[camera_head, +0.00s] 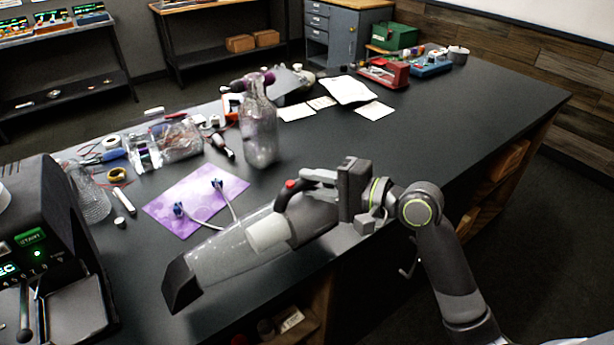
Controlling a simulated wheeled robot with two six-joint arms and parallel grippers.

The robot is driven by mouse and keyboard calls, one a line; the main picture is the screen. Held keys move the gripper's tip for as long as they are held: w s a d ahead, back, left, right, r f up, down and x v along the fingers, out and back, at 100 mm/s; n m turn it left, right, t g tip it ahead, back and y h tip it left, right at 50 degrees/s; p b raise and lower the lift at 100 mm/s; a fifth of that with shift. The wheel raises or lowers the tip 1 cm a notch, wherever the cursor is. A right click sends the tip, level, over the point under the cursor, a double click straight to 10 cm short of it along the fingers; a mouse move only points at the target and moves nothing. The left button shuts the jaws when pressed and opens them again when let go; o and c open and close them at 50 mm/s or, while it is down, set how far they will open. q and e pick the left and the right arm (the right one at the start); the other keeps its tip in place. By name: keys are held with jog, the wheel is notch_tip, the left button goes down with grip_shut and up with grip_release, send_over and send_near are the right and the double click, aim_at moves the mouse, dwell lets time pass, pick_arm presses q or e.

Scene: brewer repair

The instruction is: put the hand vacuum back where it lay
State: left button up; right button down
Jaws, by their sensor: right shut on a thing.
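The hand vacuum (226,252) has a clear nose with a dark tip, a white inner filter and a dark handle with a red button. It points toward the lower left over the near edge of the dark workbench (440,125). My right gripper (345,190) is shut on the vacuum's handle end. I cannot tell whether the vacuum touches the bench or is held just above it. My left gripper is not in view.
A purple mat (195,200) with two small blue-tipped parts lies behind the vacuum. A glass bottle (259,135) stands beyond it. The black brewer (45,255) is at the left. Papers (349,90) and a red box (384,73) lie farther back. The bench's right side is clear.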

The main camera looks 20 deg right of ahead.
aim_at(327, 209)
notch_tip(327, 209, down, 2)
jog(key=shift+a, duration=0.1)
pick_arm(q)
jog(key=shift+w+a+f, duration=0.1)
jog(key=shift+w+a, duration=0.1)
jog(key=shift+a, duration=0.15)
pick_arm(e)
jog(key=shift+f, duration=1.7)
jog(key=c, duration=1.2)
grip_release()
jog(key=shift+f, duration=0.2)
jog(key=shift+c, duration=0.2)
jog(key=shift+s+d, duration=0.35)
jog(key=shift+d, duration=0.05)
pick_arm(q)
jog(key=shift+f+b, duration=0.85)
jog(key=shift+b, duration=0.1)
pick_arm(e)
jog(key=v, duration=1.1)
jog(key=shift+r, duration=0.25)
